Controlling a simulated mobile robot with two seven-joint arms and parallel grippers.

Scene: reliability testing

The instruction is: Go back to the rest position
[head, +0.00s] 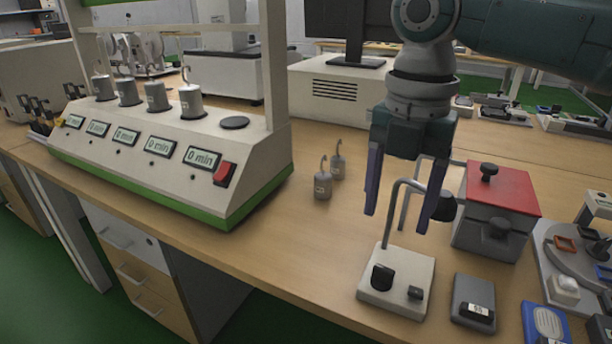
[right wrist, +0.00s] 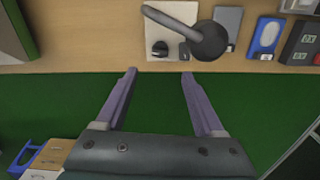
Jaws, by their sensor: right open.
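My right gripper (head: 402,205) hangs pointing down over the right part of the workbench (head: 260,255) in the head view. Its purple fingers are apart with nothing between them. It is in front of the red-lidded box and near the bent-neck stand. The right wrist view also shows my right gripper (right wrist: 158,75), its fingers spread, with green floor between them and the bench edge ahead. My left gripper is not in view.
A bent-neck stand (head: 397,285), a red-lidded box (head: 500,210) and a grey device (head: 472,303) crowd the bench's right side. Two small weights (head: 323,185) stand mid-bench. A large tester (head: 170,150) with several timers fills the left. The front middle of the bench is clear.

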